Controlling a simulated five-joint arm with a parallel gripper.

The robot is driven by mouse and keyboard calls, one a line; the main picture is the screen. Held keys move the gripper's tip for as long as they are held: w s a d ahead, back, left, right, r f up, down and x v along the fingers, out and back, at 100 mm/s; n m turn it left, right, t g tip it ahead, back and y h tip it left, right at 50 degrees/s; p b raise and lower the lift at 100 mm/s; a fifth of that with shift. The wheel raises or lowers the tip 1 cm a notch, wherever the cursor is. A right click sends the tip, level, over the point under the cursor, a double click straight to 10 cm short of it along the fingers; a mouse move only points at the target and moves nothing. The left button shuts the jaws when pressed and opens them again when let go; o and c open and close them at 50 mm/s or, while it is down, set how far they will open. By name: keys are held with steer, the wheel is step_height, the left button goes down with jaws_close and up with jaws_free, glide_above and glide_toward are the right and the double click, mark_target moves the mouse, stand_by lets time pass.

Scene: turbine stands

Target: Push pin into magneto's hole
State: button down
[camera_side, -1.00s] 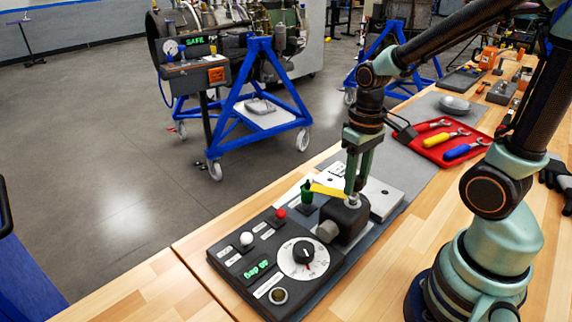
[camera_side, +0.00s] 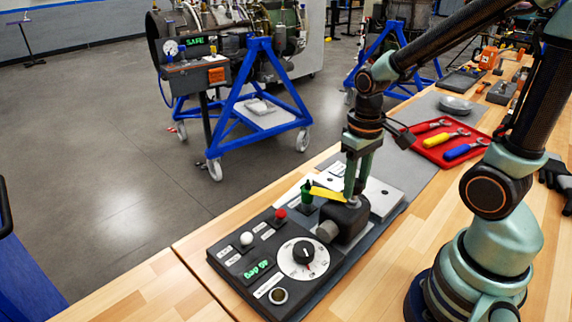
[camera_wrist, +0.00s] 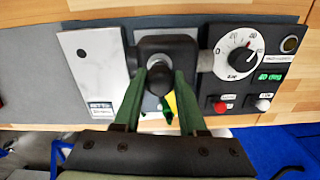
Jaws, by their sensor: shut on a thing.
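The magneto (camera_side: 342,217) is a dark block at the back of the control box in the side view; it also shows in the wrist view (camera_wrist: 168,42). My gripper (camera_side: 354,194) is directly over it, pointing down, with its fingers (camera_wrist: 160,78) shut on the pin. The pin's pale metal part (camera_side: 354,203) shows between the fingertips and the magneto's top, and it looks roughly upright. A yellow tag (camera_side: 328,193) sticks out left beside the fingers. The pin's lower end and the hole are hidden, so I cannot tell how deep it sits.
The control box (camera_side: 240,285) with a dial (camera_side: 304,258), a red knob (camera_side: 281,213) and a white knob (camera_side: 246,238) is in front. A green post (camera_side: 306,194) stands close left. A light metal plate (camera_side: 382,198) lies to the right. A red tray (camera_side: 450,143) of tools is further back.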

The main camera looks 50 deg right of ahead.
mark_target(334, 209)
steer(key=shift+s+f, duration=0.15)
steer(key=shift+f, duration=0.35)
steer(key=shift+c, duration=1.1)
jaws_free()
steer(key=shift+r, duration=0.1)
steer(key=shift+r, duration=0.1)
steer(key=shift+r, duration=3.45)
steer(key=w+a+r+n+t, duration=0.1)
steer(key=w+a+r+t, duration=0.1)
steer(key=a+r+t, duration=0.2)
step_height(334, 209, up, 2)
steer(key=shift+a+r+t, duration=0.1)
steer(key=shift+a+t, duration=0.1)
steer(key=shift+t, duration=0.6)
